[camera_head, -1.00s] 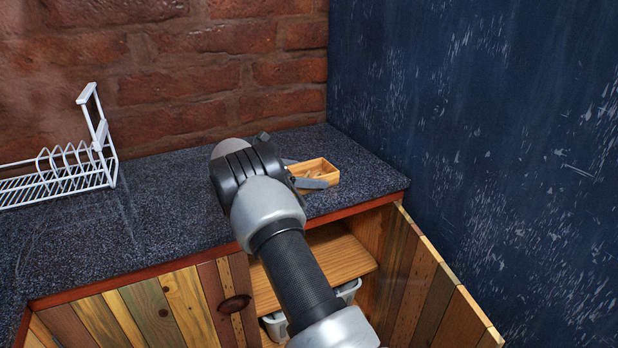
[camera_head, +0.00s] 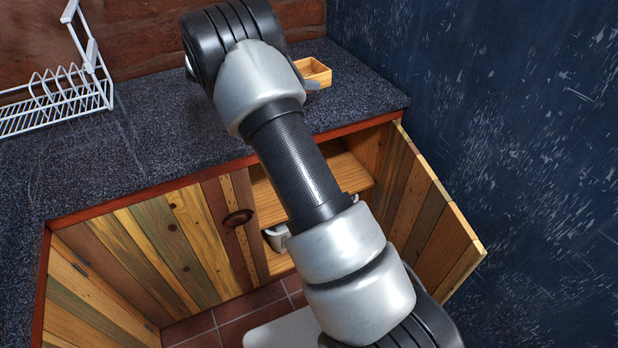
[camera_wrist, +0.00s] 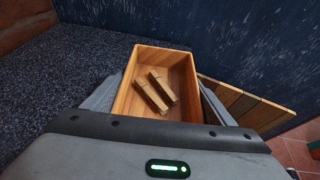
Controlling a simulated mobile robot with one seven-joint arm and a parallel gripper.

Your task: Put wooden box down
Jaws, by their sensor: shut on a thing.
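The wooden box (camera_head: 321,75) is a small, light-brown open-topped box at the right end of the dark speckled counter (camera_head: 160,135), near the blue wall. My gripper (camera_wrist: 160,95) is shut on the wooden box, with one grey finger along each side. In the wrist view the box's rim (camera_wrist: 189,58) and inside show clearly, and two small wooden pieces (camera_wrist: 155,92) lie in it. In the head view my arm hides the box's left part and most of my gripper. I cannot tell whether its underside touches the counter.
A white wire dish rack (camera_head: 60,105) stands on the counter at the left. Below, the cabinet is open; its right door (camera_head: 425,195) swings out to the right. The counter between rack and arm is clear.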

